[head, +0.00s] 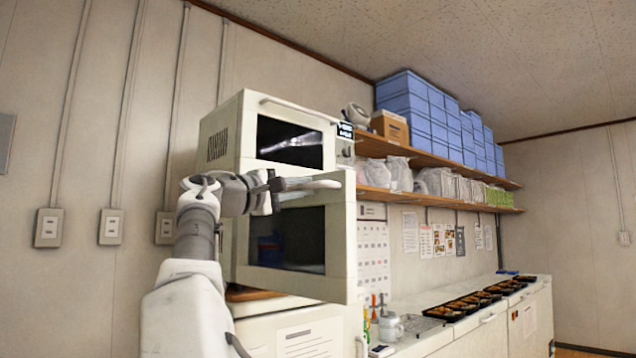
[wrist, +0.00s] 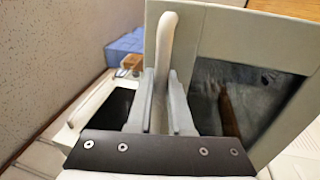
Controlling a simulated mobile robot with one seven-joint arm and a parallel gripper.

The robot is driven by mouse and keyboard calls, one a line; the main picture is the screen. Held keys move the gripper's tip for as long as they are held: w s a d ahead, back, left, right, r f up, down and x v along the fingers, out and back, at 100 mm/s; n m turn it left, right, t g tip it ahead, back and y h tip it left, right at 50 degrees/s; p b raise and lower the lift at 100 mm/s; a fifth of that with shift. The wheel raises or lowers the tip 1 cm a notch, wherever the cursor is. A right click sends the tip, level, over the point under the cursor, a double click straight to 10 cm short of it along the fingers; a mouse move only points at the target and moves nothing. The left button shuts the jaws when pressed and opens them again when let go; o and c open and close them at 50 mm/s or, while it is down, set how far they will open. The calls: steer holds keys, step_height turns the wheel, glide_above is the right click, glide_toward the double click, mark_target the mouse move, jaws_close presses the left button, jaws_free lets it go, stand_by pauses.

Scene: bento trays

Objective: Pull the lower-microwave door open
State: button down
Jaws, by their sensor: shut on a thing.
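The lower microwave's door (head: 343,235) is a pale frame around a dark window, below the upper microwave (head: 225,135). Its pale bar handle (head: 322,185) runs along the top edge. My gripper (head: 280,187) is at this handle, with its fingers on either side of the bar. In the wrist view my gripper (wrist: 160,95) is shut on the handle (wrist: 167,45), and the door (wrist: 270,40) with its dark window is to the right. The door appears to stand forward of the upper microwave's front. How far it is open is hard to tell.
The upper microwave's door is closed. A white cabinet (head: 290,322) with a paper notice stands below. A counter (head: 440,325) with several filled black trays (head: 470,302) runs to the right. Shelves (head: 440,197) with bags and blue boxes (head: 415,100) hang above it.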

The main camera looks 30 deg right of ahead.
steer(key=a+m+g+p, duration=0.2)
steer(key=a+g+p, duration=0.1)
steer(key=a, duration=0.3)
steer(key=shift+a+m+g+h, duration=0.2)
steer(key=shift+m+g+h, duration=0.1)
steer(key=shift+g, duration=0.4)
steer(key=c, duration=0.8)
jaws_free()
steer(key=shift+c, duration=0.2)
steer(key=a+f+p, duration=0.2)
steer(key=a+f, duration=0.1)
steer(key=a, duration=1.4)
steer(key=shift+s+f, duration=0.2)
steer(key=shift+s, duration=0.15)
